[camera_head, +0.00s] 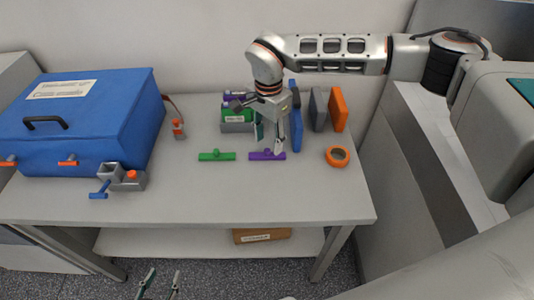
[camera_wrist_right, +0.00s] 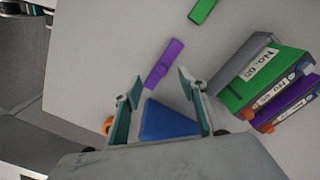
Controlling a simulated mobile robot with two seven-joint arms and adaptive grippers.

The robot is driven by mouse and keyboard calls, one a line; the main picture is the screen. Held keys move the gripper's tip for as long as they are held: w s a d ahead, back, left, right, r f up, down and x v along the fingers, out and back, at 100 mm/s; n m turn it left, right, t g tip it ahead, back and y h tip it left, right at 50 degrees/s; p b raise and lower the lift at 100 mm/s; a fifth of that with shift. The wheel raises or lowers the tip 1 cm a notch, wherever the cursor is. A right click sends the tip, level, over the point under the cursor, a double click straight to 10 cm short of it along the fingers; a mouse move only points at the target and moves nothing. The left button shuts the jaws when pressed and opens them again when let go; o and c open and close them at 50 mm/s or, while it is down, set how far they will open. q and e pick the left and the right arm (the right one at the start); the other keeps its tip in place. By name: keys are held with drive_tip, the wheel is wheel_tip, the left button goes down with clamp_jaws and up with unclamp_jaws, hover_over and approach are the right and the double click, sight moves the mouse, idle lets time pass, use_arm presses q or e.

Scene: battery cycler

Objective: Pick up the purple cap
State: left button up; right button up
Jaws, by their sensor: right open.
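The purple cap (camera_head: 258,156), a flat bar with a small knob in its middle, lies on the table. It also shows in the right wrist view (camera_wrist_right: 163,64), just beyond my fingertips. My right gripper (camera_head: 268,142) is open and points down over the table by the cap. In the right wrist view the jaws (camera_wrist_right: 161,82) are apart, with no cap between them. I cannot tell whether a finger touches the cap. My left gripper (camera_head: 160,284) is at the bottom edge of the head view, in front of the table, with its fingers apart and empty.
A similar green cap (camera_head: 216,156) lies left of the purple one. A blue upright block (camera_head: 296,131) stands close to my right gripper; grey and orange blocks (camera_head: 338,109) stand behind. An orange ring (camera_head: 337,156) lies to the right. A blue case (camera_head: 95,125) fills the left side.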

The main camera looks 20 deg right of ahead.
sight(267, 150)
wheel_tip(267, 150, down, 5)
drive_tip(key=shift+w+a+f, duration=0.1)
drive_tip(key=shift+w+a, duration=0.05)
drive_tip(key=shift+c, duration=0.4)
drive_tip(key=c, duration=1)
